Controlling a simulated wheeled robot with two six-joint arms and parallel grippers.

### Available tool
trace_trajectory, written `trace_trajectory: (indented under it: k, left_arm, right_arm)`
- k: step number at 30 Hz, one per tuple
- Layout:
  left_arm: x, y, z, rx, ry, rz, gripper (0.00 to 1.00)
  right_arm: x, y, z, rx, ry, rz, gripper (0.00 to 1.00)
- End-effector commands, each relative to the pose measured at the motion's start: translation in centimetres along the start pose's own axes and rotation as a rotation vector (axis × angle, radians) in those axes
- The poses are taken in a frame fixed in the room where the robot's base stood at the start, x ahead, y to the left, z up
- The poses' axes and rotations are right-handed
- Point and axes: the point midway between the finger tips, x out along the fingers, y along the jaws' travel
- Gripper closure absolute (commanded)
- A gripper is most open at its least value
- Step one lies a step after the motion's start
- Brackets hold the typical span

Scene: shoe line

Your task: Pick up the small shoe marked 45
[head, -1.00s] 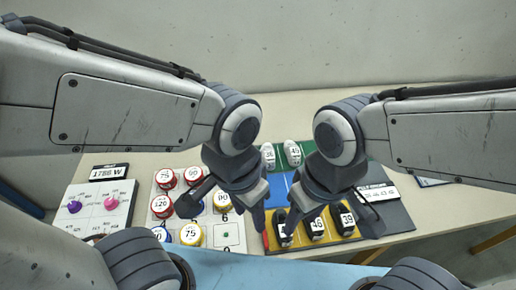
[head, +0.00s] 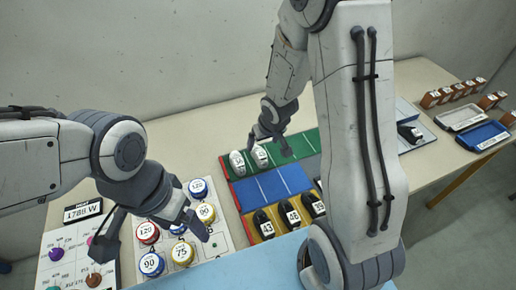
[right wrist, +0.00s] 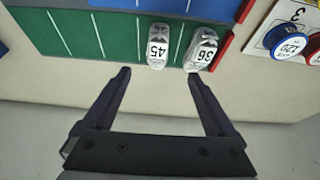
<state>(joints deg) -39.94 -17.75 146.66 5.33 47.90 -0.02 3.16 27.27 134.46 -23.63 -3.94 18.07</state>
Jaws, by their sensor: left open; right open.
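The small white shoe marked 45 (head: 260,156) stands on a green mat strip (head: 303,146). In the right wrist view the shoe (right wrist: 158,46) lies just beyond the gap between my fingertips, its 45 label readable. My right gripper (head: 269,146) is open and empty at the shoe's far end; its fingers also show in the right wrist view (right wrist: 159,74). A similar white shoe marked 36 (head: 237,164) stands beside it, near one fingertip in the wrist view (right wrist: 202,48). My left gripper (head: 150,240) is open and empty over the left boards.
Black shoes (head: 290,214) stand on the yellow strip, and the blue strip (head: 270,187) is empty. Numbered round pieces (head: 183,253) fill a white board at left. Trays (head: 482,135), brown blocks (head: 430,98) and a dark shoe (head: 410,133) are at right.

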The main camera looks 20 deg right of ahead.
Motion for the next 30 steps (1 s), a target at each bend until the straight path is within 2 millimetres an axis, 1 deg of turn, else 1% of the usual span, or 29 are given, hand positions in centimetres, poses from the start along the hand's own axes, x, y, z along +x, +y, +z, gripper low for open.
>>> trace_trajectory:
  k: [2, 6, 9, 16, 18, 24, 27, 30]
  left_arm:
    - [0.3, 0.0, 0.0, 0.0, 0.0, 0.0, 0.15]
    - [1.8, -0.1, 0.1, 0.0, 0.0, 0.0, 0.15]
    - [2.4, -0.2, 0.1, 0.0, -0.001, 0.0, 0.15]
    - [2.9, -0.2, 0.2, 0.0, 0.0, 0.0, 0.15]
    - [3.3, -0.2, 0.2, 0.0, 0.0, 0.0, 0.15]
    - [3.3, -0.2, 0.2, 0.0, 0.0, 0.0, 0.15]
    - [3.3, -0.2, 0.2, 0.0, 0.0, 0.0, 0.15]
    - [3.3, -0.2, 0.2, 0.0, 0.0, 0.0, 0.15]
  right_arm:
    - [1.2, 0.6, 0.0, 0.017, 0.006, -0.003, 0.09]
    - [3.7, 0.6, 0.1, 0.016, 0.01, -0.006, 0.09]
    - [5.0, 0.6, 0.0, 0.015, 0.009, -0.006, 0.09]
    - [6.7, 0.5, -0.1, 0.015, 0.009, -0.006, 0.09]
    - [7.8, 0.4, 0.1, 0.014, 0.008, -0.006, 0.09]
    - [10.4, 0.4, 0.1, 0.014, 0.008, -0.006, 0.09]
    - [10.9, 0.4, 0.1, 0.013, 0.009, -0.005, 0.09]
    - [11.1, 0.4, 0.0, 0.013, 0.01, -0.005, 0.09]
